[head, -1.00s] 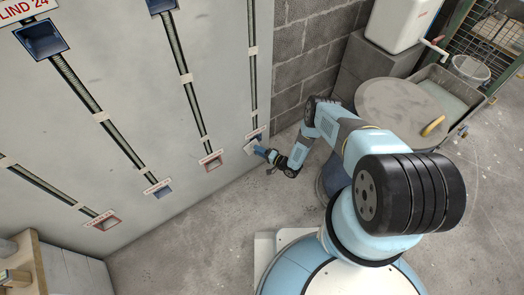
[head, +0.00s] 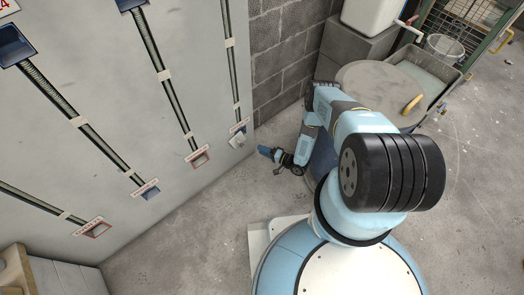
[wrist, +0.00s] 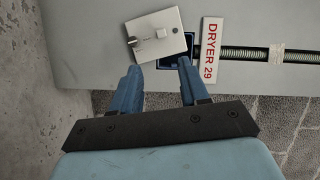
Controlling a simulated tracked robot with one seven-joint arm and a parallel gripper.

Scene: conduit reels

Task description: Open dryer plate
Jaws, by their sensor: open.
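The dryer plate (wrist: 156,34) is a pale square cover with a small raised tab, beside the red-and-white DRYER 29 label (wrist: 212,52) in the wrist view. It sits turned at an angle to the dark blue box (wrist: 187,61), whose edge and part of its inside show along the plate's lower and label sides. In the head view the plate (head: 238,141) is low on the wall, near its right end. My gripper (head: 264,151) is apart from it, to its right. In the wrist view my blue fingers (wrist: 158,68) are spread, with nothing between them.
Other conduits end in boxes along the wall, including a red-framed one (head: 200,159) and a blue one (head: 150,193). A round drum lid (head: 385,90) stands behind my arm. A wooden bench (head: 18,270) is at lower left. Floor before the wall is clear.

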